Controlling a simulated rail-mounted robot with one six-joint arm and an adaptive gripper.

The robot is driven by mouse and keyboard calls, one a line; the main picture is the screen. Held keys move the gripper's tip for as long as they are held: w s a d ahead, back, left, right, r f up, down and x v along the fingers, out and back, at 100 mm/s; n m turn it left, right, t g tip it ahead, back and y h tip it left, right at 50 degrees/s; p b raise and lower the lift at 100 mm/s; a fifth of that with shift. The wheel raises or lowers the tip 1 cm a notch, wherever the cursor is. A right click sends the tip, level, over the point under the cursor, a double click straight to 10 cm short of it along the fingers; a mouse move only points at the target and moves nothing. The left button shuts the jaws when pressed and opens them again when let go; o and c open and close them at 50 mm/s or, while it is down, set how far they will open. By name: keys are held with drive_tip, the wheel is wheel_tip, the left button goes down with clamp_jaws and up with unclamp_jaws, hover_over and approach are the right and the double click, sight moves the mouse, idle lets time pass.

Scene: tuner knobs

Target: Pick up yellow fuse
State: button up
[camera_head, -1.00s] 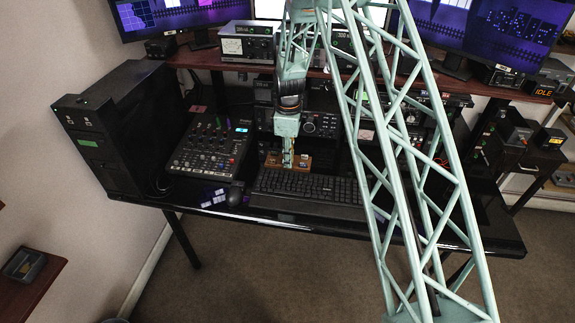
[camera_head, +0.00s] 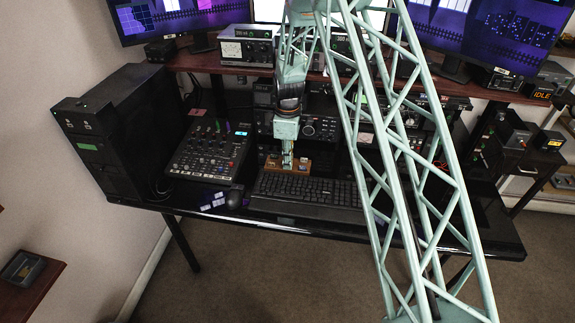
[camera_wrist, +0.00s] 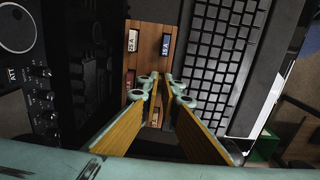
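A wooden fuse block (camera_wrist: 149,32) lies beside the keyboard; it also shows in the head view (camera_head: 301,163). In the wrist view it bears a white fuse marked 25 A (camera_wrist: 133,41), a blue fuse marked 15 A (camera_wrist: 166,45), a red fuse (camera_wrist: 129,79), and a small tan-brown piece (camera_wrist: 154,117) showing between my fingers. My gripper (camera_wrist: 164,82) points down at the block, its fingertips close together with a narrow gap. In the head view my gripper (camera_head: 288,163) is at the block. I see no clear yellow fuse; the spot at the fingertips is hidden.
The keyboard (camera_head: 310,190) lies right beside the block. A mixer (camera_head: 208,150) and a mouse (camera_head: 235,196) are to the left. Radio equipment (camera_head: 322,127) stands close behind. Several small pale pieces (camera_head: 213,201) lie near the desk's front edge.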

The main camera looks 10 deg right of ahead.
drive_tip(key=shift+r, duration=0.1)
drive_tip(key=shift+r+p, duration=0.35)
drive_tip(key=shift+r, duration=1.35)
drive_tip(key=s, duration=0.5)
drive_tip(key=s+r, duration=0.1)
drive_tip(key=s, duration=0.4)
drive_tip(key=s+p, duration=0.1)
drive_tip(key=s, duration=0.5)
drive_tip(key=shift+r, duration=0.2)
drive_tip(key=shift+a, duration=0.1)
drive_tip(key=m, duration=0.2)
drive_tip(key=w+m, duration=0.1)
drive_tip(key=m, duration=0.1)
drive_tip(key=w+m, duration=0.1)
drive_tip(key=m, duration=0.1)
drive_tip(key=shift+a+f+m, duration=0.1)
drive_tip(key=shift+m, duration=0.2)
drive_tip(key=m, duration=0.2)
drive_tip(key=w+m, duration=0.1)
drive_tip(key=m, duration=0.1)
drive_tip(key=w+m, duration=0.1)
drive_tip(key=m, duration=0.1)
drive_tip(key=shift+a+f+m, duration=0.1)
drive_tip(key=shift+a+m, duration=0.05)
drive_tip(key=shift+m, duration=0.15)
